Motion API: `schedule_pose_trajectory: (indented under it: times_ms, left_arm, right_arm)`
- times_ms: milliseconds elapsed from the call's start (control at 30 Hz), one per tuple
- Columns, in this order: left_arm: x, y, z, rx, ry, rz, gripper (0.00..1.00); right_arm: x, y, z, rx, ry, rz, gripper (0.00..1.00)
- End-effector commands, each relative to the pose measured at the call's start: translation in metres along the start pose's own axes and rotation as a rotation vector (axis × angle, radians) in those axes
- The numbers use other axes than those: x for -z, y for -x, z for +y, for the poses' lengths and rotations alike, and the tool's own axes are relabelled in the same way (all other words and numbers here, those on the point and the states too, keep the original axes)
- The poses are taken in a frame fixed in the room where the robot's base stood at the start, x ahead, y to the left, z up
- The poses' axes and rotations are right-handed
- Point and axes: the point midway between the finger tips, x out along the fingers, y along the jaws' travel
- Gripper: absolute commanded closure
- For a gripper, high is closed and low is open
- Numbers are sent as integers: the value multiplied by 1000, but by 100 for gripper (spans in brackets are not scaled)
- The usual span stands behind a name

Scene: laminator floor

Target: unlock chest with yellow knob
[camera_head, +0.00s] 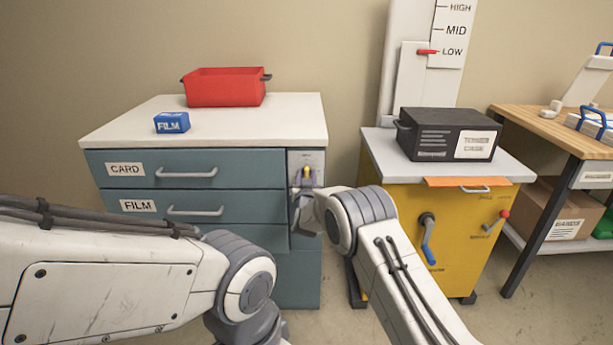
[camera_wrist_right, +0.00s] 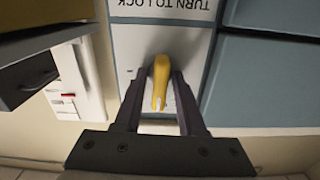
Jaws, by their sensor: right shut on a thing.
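The chest (camera_head: 195,240) is a blue-grey drawer cabinet with a white top and drawers labelled CARD and FILM. Its yellow knob (camera_head: 307,173) sits on a light lock panel (camera_head: 318,161) at the front's upper right. In the right wrist view the knob (camera_wrist_right: 160,80) stands between the two fingers of my right gripper (camera_wrist_right: 158,95), which is shut on it. Lettering reading TURN TO LOCK shows upside down on the panel in that view. In the head view my right gripper (camera_head: 304,196) reaches the panel from below. My left arm crosses the lower left; its gripper fingers are out of sight.
A red bin (camera_head: 226,87) and a blue FILM box (camera_head: 172,122) sit on the chest top. A yellow cabinet (camera_head: 460,235) with cranks, carrying a black toner case (camera_head: 430,133), stands to the right. A wooden workbench (camera_head: 560,130) is at far right.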

Motion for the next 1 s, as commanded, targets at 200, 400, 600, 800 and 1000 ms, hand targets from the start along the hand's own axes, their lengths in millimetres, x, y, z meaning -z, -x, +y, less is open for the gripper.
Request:
schedule_pose_trajectory:
  times_ms: [200, 400, 600, 800, 1000]
  left_arm:
    - [0, 2, 0, 0, 0, 0, 50]
    - [0, 2, 0, 0, 0, 0, 50]
    - [0, 2, 0, 0, 0, 0, 50]
    - [0, 2, 0, 0, 0, 0, 50]
    - [0, 2, 0, 0, 0, 0, 50]
  right_arm:
    - [-2, 1, -1, 1, 54, -5, 100]
    - [-3, 1, 0, 1, 65, -5, 100]
    - [-3, 1, 0, 1, 65, -5, 100]
    - [-2, 1, 0, 1, 64, -4, 50]
    - [-1, 0, 0, 0, 63, -2, 50]
